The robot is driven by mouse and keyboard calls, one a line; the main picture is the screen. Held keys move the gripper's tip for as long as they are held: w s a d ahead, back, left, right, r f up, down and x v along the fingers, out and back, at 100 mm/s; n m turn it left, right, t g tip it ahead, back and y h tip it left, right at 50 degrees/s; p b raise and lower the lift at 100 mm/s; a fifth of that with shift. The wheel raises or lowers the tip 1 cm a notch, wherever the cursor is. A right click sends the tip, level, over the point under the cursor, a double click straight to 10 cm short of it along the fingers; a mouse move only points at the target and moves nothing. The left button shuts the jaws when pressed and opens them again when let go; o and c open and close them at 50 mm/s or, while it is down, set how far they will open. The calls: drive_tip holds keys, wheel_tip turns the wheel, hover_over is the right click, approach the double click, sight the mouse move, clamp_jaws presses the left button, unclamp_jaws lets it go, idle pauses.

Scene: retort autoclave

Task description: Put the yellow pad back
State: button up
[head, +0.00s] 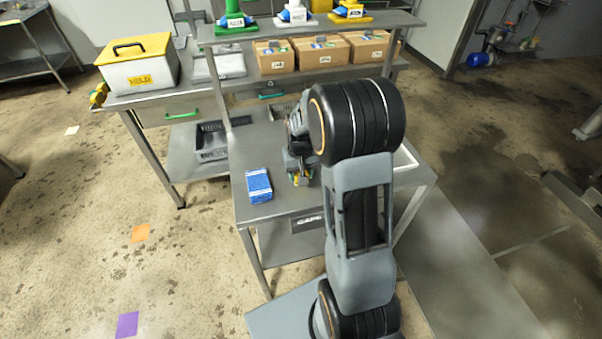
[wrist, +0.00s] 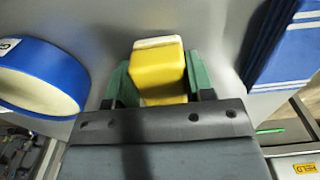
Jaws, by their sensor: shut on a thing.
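In the wrist view the yellow pad (wrist: 158,72), a yellow block with a whitish end, sits between the green fingers of my gripper (wrist: 160,84). The gripper is shut on it. In the head view my gripper (head: 300,178) is low over the steel table (head: 285,208), just right of a blue pack. The pad is mostly hidden there by the gripper and arm. I cannot tell whether the pad touches the table.
The blue pack (head: 258,186) lies on the table and shows in the wrist view (wrist: 290,45). A blue-rimmed round item (wrist: 45,80) is at the wrist view's left. Cardboard boxes (head: 320,54) stand on a shelf behind. A yellow-lidded box (head: 138,68) stands at left.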

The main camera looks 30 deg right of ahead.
drive_tip(key=shift+f, duration=0.2)
drive_tip(key=o, duration=0.8)
drive_tip(key=shift+o, duration=0.2)
wheel_tip(320, 180, up, 12)
drive_tip(key=s+a+r+n+t, duration=0.1)
drive_tip(key=s+a, duration=0.3)
drive_tip(key=s, duration=0.4)
drive_tip(key=s+a+r+n+t, duration=0.1)
drive_tip(key=s+a+t, duration=0.1)
drive_tip(key=s+a, duration=0.3)
drive_tip(key=s, duration=0.2)
drive_tip(key=shift+s+a+p, duration=0.2)
drive_tip(key=shift+s+p, duration=0.1)
drive_tip(key=shift+s, duration=0.05)
